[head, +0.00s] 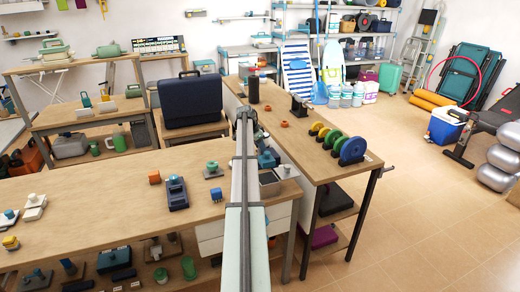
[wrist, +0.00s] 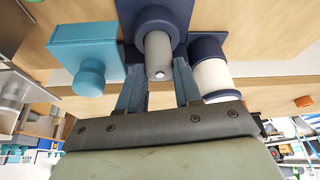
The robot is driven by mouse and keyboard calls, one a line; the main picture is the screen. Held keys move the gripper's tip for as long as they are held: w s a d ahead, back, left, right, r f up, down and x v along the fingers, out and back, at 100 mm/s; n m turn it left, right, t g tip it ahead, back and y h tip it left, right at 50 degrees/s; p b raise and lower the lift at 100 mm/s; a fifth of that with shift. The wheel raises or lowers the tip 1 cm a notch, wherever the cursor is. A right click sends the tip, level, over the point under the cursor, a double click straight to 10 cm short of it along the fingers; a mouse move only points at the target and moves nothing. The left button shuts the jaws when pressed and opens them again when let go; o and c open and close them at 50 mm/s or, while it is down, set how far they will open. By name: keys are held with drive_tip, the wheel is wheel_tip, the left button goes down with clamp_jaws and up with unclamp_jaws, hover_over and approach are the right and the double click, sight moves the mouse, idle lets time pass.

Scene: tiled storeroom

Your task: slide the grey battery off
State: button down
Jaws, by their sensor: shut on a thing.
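The grey battery (wrist: 158,55) shows in the wrist view as a short grey cylinder with a small pale tip facing me. Its far end meets a round dark blue collar (wrist: 157,22) on a dark blue base. My gripper (wrist: 160,72) has one blue-grey finger on each side of the battery and is shut on it. The finger contact is partly hidden by perspective. In the head view my arm covers part of the bench, and I cannot make out the battery there.
A teal block with a round knob (wrist: 90,75) stands close left of the battery. A white cylinder with dark blue ends (wrist: 212,78) stands close right. In the head view, a dark blue device (head: 177,193) and an orange piece (head: 154,177) sit left on the wooden bench (head: 110,205).

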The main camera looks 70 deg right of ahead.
drive_tip(key=shift+r, duration=1.65)
